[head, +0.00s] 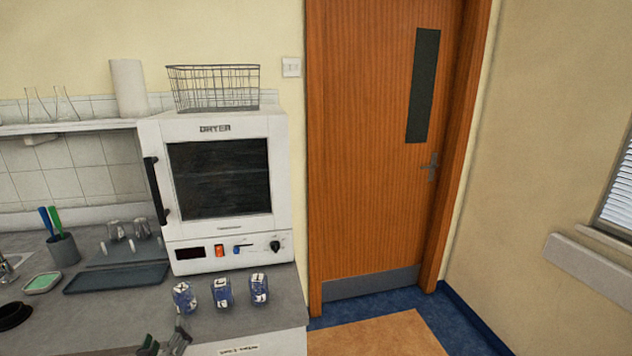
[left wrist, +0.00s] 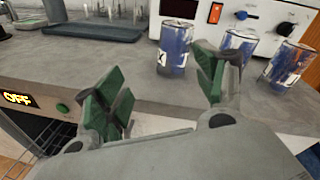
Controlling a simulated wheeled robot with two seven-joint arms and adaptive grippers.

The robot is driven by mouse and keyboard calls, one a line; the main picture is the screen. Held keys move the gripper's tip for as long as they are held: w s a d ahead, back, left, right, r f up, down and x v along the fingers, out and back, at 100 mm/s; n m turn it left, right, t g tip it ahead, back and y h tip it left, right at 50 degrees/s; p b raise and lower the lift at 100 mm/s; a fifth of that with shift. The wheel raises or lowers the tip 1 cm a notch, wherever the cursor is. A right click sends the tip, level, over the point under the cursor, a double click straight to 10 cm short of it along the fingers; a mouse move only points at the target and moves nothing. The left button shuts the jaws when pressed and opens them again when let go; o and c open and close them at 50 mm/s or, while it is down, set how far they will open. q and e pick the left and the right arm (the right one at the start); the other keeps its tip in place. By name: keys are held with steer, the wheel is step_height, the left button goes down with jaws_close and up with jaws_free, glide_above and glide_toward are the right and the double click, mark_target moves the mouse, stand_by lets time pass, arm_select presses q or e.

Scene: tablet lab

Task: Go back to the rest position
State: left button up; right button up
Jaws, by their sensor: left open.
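My left gripper (head: 164,341) shows at the bottom edge of the head view, in front of the counter. In the left wrist view its green-padded fingers (left wrist: 160,88) are spread apart with nothing between them. Three blue containers with white labels stand in a row on the counter beyond it: a left one (head: 184,297), a middle one (head: 222,293) and a right one (head: 259,289). In the left wrist view the right finger partly covers the middle one (left wrist: 241,42). I cannot tell whether they touch. My right gripper is in neither view.
A white dryer (head: 218,183) with a shut door stands behind the containers, a wire basket (head: 213,88) on top. Floor (head: 375,337) is open at the right, before a wooden door (head: 375,150).

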arm_select(q)
steer(key=s+d+f+n+g+h, duration=0.3)
steer(key=s+d+f+n+g, duration=0.25)
steer(key=s+d+n, duration=0.55)
steer(key=s+d+f+n+g+h, duration=0.3)
steer(key=s+d+f+n+g, duration=0.35)
steer(key=n, duration=0.75)
steer(key=s+a+f+g, duration=0.1)
steer(key=s+f, duration=0.1)
steer(key=f, duration=1.3)
steer(key=s+a+f+g, duration=0.1)
steer(key=s+f, duration=0.2)
steer(key=f, duration=1.3)
steer(key=s+a+f, duration=0.2)
steer(key=s+f, duration=0.8)
steer(key=s, duration=0.1)
steer(key=s+a+f+g, duration=0.1)
steer(key=s+a+f, duration=0.1)
steer(key=s+f, duration=0.7)
steer(key=shift+s+f, duration=0.35)
steer(key=shift+s, duration=0.5)
steer(key=shift+o, duration=0.5)
steer(key=shift+a, duration=0.1)
arm_select(e)
steer(key=shift+d, duration=0.35)
